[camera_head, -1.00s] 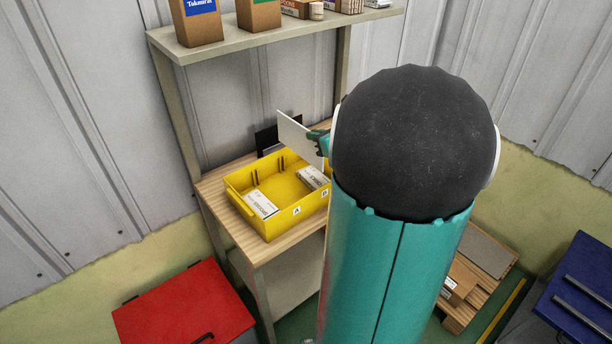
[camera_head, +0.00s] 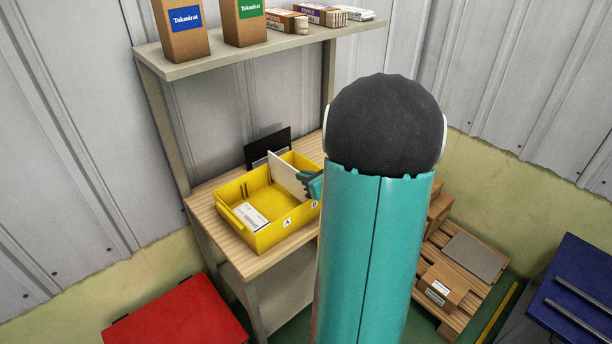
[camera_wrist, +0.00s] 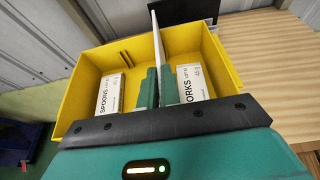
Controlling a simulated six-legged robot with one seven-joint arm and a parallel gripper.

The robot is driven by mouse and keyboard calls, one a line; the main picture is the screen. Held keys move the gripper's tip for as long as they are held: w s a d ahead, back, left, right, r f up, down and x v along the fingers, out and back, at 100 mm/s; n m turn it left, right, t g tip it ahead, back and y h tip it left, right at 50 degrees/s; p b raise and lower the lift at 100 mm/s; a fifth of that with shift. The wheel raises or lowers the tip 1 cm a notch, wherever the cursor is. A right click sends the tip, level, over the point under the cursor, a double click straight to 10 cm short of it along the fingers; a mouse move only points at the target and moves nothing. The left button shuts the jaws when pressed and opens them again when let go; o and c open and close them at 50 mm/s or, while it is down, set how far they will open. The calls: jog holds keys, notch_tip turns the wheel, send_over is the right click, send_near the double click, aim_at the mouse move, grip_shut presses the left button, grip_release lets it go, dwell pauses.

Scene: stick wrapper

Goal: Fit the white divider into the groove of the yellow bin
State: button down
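The yellow bin (camera_head: 262,238) stands on the wooden table and also shows in the wrist view (camera_wrist: 88,72). The white divider (camera_head: 286,174) is upright between the fingers of my gripper (camera_wrist: 158,87), which is shut on it. In the wrist view the divider (camera_wrist: 157,50) shows edge-on near the middle of the bin. A white spoons box (camera_wrist: 109,93) lies left of it and a forks box (camera_wrist: 194,82) right of it. Groove ribs (camera_wrist: 127,58) show on the bin's far wall. I cannot tell whether the divider sits in the groove; its lower edge is hidden.
A black panel (camera_head: 268,145) stands behind the bin. A shelf (camera_head: 250,43) with boxes hangs above the table. Bare wooden tabletop (camera_wrist: 268,50) lies right of the bin. A red box (camera_head: 178,318) is at the lower left.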

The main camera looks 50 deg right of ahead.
jog(key=shift+f, duration=0.45)
jog(key=c, duration=1.6)
grip_release()
